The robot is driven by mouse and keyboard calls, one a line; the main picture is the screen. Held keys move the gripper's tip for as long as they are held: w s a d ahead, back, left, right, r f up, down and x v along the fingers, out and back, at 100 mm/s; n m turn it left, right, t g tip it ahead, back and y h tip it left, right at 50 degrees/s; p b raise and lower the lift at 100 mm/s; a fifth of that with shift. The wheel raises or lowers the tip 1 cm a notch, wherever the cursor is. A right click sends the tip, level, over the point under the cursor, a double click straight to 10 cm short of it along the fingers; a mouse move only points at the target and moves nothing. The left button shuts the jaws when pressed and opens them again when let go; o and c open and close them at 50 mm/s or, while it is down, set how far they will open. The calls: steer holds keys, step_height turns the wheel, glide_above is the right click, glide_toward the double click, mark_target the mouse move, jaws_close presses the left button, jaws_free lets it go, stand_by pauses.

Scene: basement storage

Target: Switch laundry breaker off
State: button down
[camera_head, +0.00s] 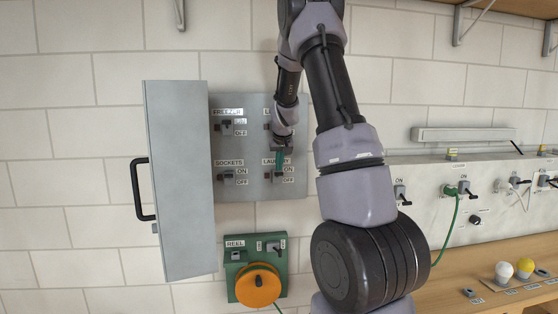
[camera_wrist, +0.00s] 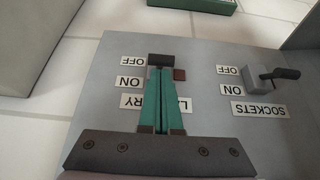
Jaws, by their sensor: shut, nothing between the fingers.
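The laundry breaker (camera_head: 277,178) is on the lower right of the grey panel, beside its ON and OFF labels. In the wrist view, which shows the panel upside down, my gripper (camera_wrist: 164,70) is shut and empty, its teal fingers over the breaker, hiding most of it and part of the LAUNDRY label (camera_wrist: 172,104). A dark block (camera_wrist: 161,60) shows at the fingertips, level with the OFF label (camera_wrist: 132,65); it looks like the lever, but its setting and any contact are unclear. My gripper (camera_head: 279,158) comes from above in the head view.
The sockets breaker (camera_head: 227,177) is left of the laundry one, the freezer breaker (camera_head: 225,127) above it. An open cabinet door (camera_head: 178,180) with a black handle stands out at left. A green reel box (camera_head: 237,275) is below. A wooden bench (camera_head: 490,255) is at right.

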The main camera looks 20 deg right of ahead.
mark_target(280, 174)
steer(key=shift+s+a+f, duration=0.1)
steer(key=shift+s+f, duration=0.25)
steer(key=shift+s, duration=0.05)
stand_by(0.6)
steer(key=shift+s+f, duration=0.2)
steer(key=shift+f, duration=0.05)
steer(key=shift+s+a+f, duration=0.1)
steer(key=shift+s+f, duration=0.2)
steer(key=shift+f, duration=0.25)
steer(key=shift+s+a+f, duration=0.1)
steer(key=shift+s+f, duration=0.2)
steer(key=shift+f, duration=0.25)
steer(key=shift+s+a+f, duration=0.1)
steer(key=shift+s+f, duration=0.05)
steer(key=shift+f, duration=0.7)
steer(key=shift+s+f, duration=0.1)
steer(key=shift+f, duration=0.75)
